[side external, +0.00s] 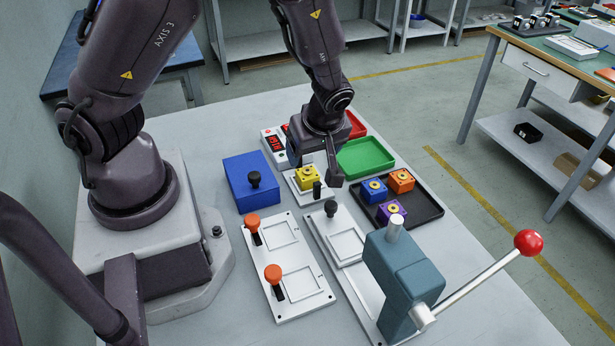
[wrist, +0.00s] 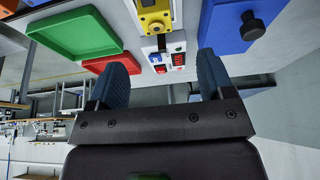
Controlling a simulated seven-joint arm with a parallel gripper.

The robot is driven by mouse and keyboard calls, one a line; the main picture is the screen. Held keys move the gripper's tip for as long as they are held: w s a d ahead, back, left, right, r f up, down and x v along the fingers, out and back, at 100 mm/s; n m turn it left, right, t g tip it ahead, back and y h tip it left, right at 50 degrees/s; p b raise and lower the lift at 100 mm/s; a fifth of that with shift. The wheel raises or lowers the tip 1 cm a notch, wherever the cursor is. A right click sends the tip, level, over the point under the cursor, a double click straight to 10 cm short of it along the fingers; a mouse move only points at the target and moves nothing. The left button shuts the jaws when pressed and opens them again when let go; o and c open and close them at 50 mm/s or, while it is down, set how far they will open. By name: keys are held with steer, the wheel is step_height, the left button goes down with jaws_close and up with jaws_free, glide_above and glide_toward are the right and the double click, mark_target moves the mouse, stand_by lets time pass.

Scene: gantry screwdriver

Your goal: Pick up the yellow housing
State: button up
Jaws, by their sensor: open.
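The yellow housing (side external: 307,180) sits on a small silver plate (side external: 298,194), upright, with a round hole in its top. A black knob (side external: 317,190) stands beside it on the plate's right. My gripper (side external: 315,166) is over the far side of this plate, close to the housing, with its fingers pointing down. In the wrist view the open fingers (wrist: 160,78) have nothing between them. The yellow housing (wrist: 155,18) shows there at the top edge, partly cut off, beyond the fingertips and not between them.
A black tray (side external: 425,212) at the right holds blue, orange and purple housings. Green (side external: 366,158) and red (side external: 357,125) trays lie behind. A blue box (side external: 250,180) stands left. A fixture plate (side external: 290,270) with orange knobs and a lever press (side external: 403,280) stand in front.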

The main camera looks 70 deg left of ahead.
mark_target(308, 171)
steer(key=x, duration=0.9)
steer(key=shift+w+f, duration=0.25)
steer(key=shift+f, duration=0.05)
steer(key=c, duration=1.1)
